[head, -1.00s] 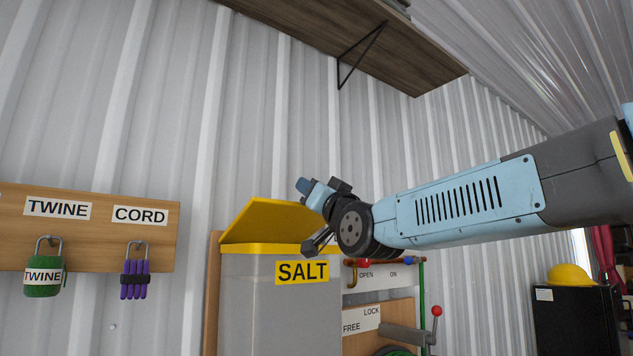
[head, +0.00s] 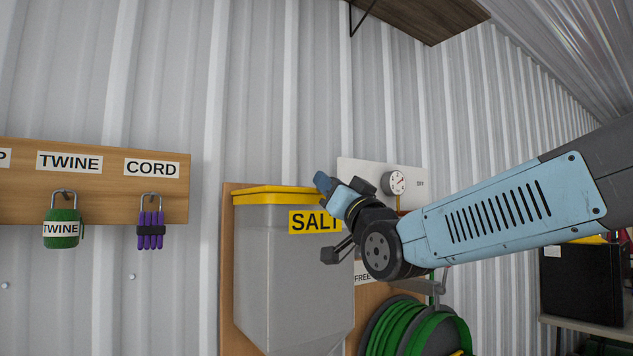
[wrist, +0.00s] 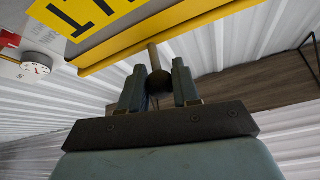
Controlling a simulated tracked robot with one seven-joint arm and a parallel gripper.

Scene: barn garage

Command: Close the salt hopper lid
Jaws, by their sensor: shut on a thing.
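The salt hopper (head: 285,275) is a grey bin on a wooden wall board with a yellow SALT label (head: 314,222). Its yellow lid (head: 272,190) lies flat along the top, with no gap that I can see in the head view. My gripper (head: 328,187) is at the front right corner of the lid. In the wrist view, my gripper (wrist: 158,84) is shut on a dark round knob (wrist: 160,78) on a short pale rod (wrist: 153,54) that reaches up to the yellow lid edge (wrist: 195,28). The fingers partly hide the knob.
A green hose reel (head: 405,330) hangs below. A wooden shelf (head: 425,18) juts out above.

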